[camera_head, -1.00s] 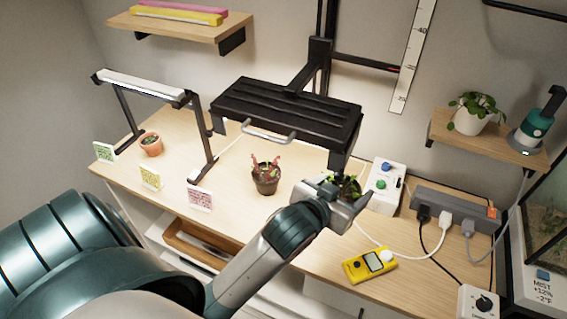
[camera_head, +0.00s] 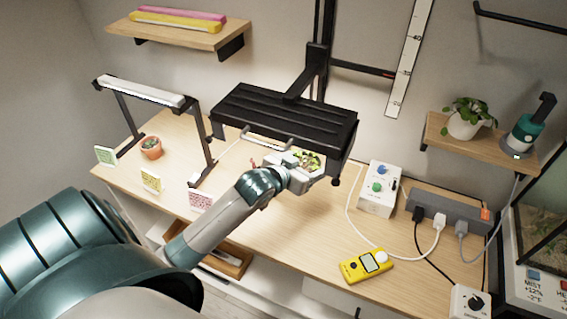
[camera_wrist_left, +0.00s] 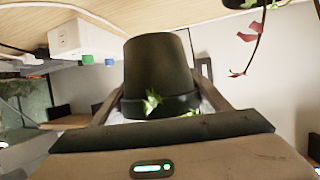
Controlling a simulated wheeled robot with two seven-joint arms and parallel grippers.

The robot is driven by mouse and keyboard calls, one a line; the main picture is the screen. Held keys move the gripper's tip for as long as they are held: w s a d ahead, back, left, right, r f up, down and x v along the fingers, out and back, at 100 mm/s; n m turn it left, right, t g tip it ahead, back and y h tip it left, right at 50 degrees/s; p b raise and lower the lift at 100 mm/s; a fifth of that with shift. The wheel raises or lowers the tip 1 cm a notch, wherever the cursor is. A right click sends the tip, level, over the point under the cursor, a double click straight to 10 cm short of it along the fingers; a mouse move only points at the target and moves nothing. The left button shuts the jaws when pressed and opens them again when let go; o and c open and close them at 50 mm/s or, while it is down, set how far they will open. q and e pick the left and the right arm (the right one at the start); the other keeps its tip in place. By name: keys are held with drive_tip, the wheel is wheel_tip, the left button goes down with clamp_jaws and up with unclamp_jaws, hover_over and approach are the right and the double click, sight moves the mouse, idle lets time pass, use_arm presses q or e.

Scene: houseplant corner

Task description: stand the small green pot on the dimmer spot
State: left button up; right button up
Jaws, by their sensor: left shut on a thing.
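My left gripper (camera_head: 306,170) is shut on a small dark green pot, under the right part of the black lamp panel. In the left wrist view the pot (camera_wrist_left: 158,70) sits between the fingers of the gripper (camera_wrist_left: 160,104), its base toward the top of the picture. Green leaves show at its rim and in the head view. The pot's body is mostly hidden in the head view, and its height above the table is hard to judge. I cannot tell which place is the dimmer spot. My right gripper is not in view.
The black lamp panel (camera_head: 285,112) hangs low overhead. A red-leaved plant (camera_wrist_left: 258,35) stands nearby, mostly hidden by my arm in the head view. A terracotta pot (camera_head: 151,154) is under the white lamp (camera_head: 140,90). A control box (camera_head: 379,190) and yellow meter (camera_head: 366,266) lie right.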

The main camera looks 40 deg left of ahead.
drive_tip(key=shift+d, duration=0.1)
use_arm(q)
drive_tip(key=shift+f, duration=0.3)
wheel_tip(320, 180, down, 5)
drive_tip(key=shift+f+p, duration=0.1)
drive_tip(key=shift+p, duration=0.45)
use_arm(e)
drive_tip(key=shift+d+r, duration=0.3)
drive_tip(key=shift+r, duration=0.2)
use_arm(q)
wheel_tip(320, 180, down, 3)
drive_tip(key=shift+f+p, duration=0.2)
drive_tip(key=shift+p, duration=0.15)
drive_tip(key=shift+f, duration=0.4)
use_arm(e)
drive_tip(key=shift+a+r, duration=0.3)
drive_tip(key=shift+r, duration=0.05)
use_arm(q)
drive_tip(key=shift+f, duration=0.15)
